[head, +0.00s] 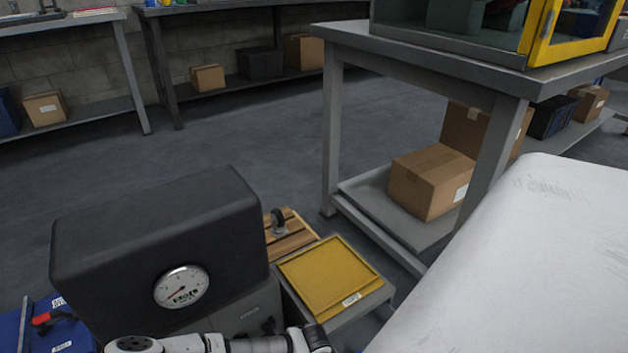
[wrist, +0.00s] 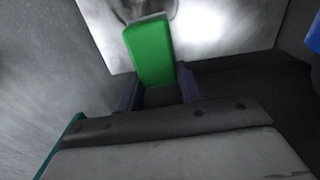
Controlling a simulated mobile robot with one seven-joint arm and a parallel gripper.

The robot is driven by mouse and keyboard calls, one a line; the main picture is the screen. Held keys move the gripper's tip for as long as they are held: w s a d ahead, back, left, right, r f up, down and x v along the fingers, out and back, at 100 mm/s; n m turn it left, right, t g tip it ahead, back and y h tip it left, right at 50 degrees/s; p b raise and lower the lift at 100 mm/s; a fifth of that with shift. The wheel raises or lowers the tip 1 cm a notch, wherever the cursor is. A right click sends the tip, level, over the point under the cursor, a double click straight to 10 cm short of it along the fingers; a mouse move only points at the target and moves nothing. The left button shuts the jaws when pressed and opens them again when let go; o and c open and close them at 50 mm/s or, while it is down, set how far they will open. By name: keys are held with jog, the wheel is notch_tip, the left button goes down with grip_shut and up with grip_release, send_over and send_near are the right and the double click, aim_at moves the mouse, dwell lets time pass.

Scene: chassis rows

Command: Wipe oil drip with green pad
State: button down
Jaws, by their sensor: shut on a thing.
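The green pad (wrist: 150,52) is held between the two fingers of my gripper (wrist: 160,88) in the wrist view. Its green face sticks out beyond the fingertips. Ahead of it is a pale, shiny panel (wrist: 210,28). A dark grey smudge (wrist: 130,9) shows on this panel at the top edge of the wrist view, close to the pad's far end and partly hidden by it. I cannot tell whether the smudge is the oil drip or a shadow, or whether the pad touches the panel. The head view shows part of my arm at the bottom, but not my gripper or the pad.
In the head view a black machine housing (head: 150,235) with a round gauge (head: 181,287) stands front left. Beside it are a yellow tray (head: 328,272) and a wooden slatted board (head: 290,236). A blue case (head: 40,325) is at lower left. A grey workbench (head: 430,55) stands behind; open floor (head: 230,140) lies between.

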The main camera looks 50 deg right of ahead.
jog(key=shift+f+b, duration=0.7)
jog(key=shift+f, duration=0.3)
jog(key=shift+a, duration=0.1)
